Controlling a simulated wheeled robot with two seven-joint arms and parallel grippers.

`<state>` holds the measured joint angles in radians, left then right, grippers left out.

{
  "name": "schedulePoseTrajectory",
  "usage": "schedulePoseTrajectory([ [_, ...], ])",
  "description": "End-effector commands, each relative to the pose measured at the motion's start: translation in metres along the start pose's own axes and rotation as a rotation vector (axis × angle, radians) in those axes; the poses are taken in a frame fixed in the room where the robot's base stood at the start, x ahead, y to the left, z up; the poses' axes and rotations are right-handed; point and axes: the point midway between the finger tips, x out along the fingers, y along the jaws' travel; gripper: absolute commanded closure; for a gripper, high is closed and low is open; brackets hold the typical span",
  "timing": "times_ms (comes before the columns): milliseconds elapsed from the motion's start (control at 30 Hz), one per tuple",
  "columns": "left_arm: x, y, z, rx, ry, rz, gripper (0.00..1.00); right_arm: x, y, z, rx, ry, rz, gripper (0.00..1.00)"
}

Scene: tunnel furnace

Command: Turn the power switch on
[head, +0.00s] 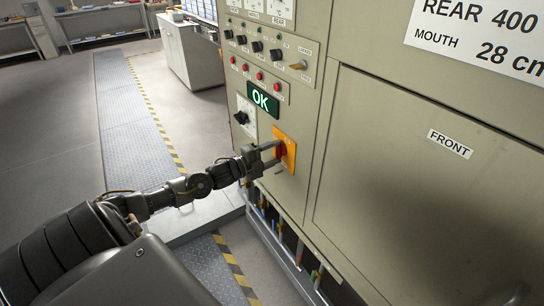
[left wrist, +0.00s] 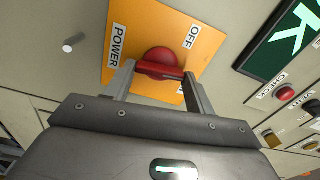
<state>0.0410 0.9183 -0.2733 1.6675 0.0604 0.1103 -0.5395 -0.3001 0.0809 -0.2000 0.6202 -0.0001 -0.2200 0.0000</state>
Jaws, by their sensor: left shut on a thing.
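The power switch is a red rotary knob (head: 281,152) on an orange plate (head: 291,158) low on the beige control panel. In the left wrist view the red knob (left wrist: 160,60) has a bar handle lying between my two fingers. The orange plate (left wrist: 205,42) reads POWER and OFF; another label beside the right finger is mostly hidden. I cannot tell which label the handle points to. My left gripper (head: 273,155) is shut on the red handle, one finger on each side. My right gripper is not in view.
A green OK display (head: 263,99) sits just above the switch, with a black knob (head: 241,117) to its left. Red buttons (head: 260,76) are higher up. The large FRONT panel (head: 420,190) fills the right. Open floor (head: 60,130) lies left.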

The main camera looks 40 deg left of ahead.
Motion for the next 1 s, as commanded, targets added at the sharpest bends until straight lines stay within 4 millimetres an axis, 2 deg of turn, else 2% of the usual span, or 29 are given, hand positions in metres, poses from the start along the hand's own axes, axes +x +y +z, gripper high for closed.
schedulePoseTrajectory([
  [300, 0.0, 0.001, 0.0002, 0.124, 0.0, 0.0, 0.68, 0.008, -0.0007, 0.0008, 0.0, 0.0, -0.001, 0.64],
  [867, -0.0001, 0.0006, 0.0001, 0.153, 0.0, 0.001, 0.68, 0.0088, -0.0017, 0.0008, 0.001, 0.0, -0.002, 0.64],
  [900, -0.0001, 0.0006, 0.0001, 0.152, 0.0, 0.001, 0.43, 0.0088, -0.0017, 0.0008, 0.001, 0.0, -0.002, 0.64],
  [1000, -0.0001, 0.0006, 0.0001, 0.152, 0.0, 0.001, 0.3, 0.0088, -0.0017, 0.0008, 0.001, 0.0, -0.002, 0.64],
])
